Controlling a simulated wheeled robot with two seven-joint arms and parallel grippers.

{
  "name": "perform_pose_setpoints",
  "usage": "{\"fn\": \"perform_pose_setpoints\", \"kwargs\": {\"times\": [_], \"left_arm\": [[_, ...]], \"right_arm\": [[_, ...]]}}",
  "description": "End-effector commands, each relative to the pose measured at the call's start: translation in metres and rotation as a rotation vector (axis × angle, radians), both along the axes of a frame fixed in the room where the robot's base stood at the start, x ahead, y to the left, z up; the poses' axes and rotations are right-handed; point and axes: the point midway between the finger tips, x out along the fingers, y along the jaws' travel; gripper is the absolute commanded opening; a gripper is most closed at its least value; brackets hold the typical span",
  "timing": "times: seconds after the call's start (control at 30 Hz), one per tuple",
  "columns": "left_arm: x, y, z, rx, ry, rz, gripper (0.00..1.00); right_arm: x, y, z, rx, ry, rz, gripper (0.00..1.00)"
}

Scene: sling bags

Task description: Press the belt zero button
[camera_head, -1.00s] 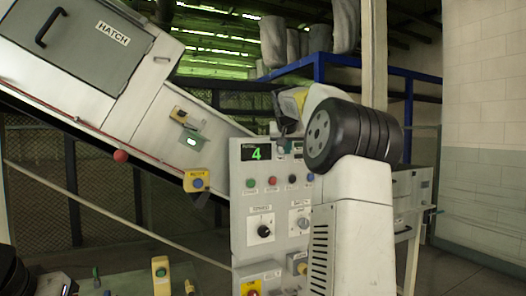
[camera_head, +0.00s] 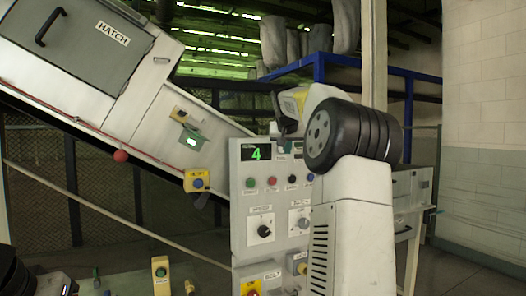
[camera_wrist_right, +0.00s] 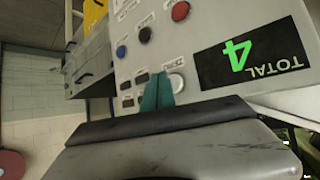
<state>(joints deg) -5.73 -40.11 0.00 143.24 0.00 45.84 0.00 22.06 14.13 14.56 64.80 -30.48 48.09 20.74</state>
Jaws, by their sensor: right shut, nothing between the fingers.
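The grey control panel (camera_head: 240,215) stands upright in the middle of the head view. Its green-lit display (camera_head: 256,153) reads 4. Below the display is a row of coloured buttons. In the right wrist view the panel appears turned over, and a white round button (camera_wrist_right: 176,83) sits beside the display; its label is too small to read. My right gripper (camera_wrist_right: 157,93) has teal fingers, shut and empty, with tips just beside that white button. I cannot tell whether they touch it. In the head view my right wrist partly covers the panel's upper right. My left gripper (camera_head: 101,284) shows small at lower left.
The panel carries a red button (camera_wrist_right: 180,11), black button (camera_wrist_right: 145,35) and blue button (camera_wrist_right: 121,51). The sloping conveyor housing (camera_head: 165,110) rises to the left. A yellow button box (camera_head: 196,181) hangs below it. A blue frame (camera_head: 325,65) stands behind.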

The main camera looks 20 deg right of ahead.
Motion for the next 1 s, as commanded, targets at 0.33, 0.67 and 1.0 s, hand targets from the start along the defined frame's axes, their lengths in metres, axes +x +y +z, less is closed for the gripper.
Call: {"fn": "perform_pose_setpoints", "kwargs": {"times": [0.33,0.67,1.0], "left_arm": [[0.0,0.0,0.0,0.0,0.0,0.0,0.52],[0.0,0.0,0.0,0.0,0.0,0.0,0.52],[0.0,0.0,0.0,0.0,0.0,0.0,0.52]], "right_arm": [[0.0,0.0,0.0,0.0,0.0,0.0,0.0],[0.0075,0.0013,0.0005,0.0,-0.001,0.001,0.0],[0.0084,0.0007,0.0002,0.0,0.0,0.0,0.0]]}}
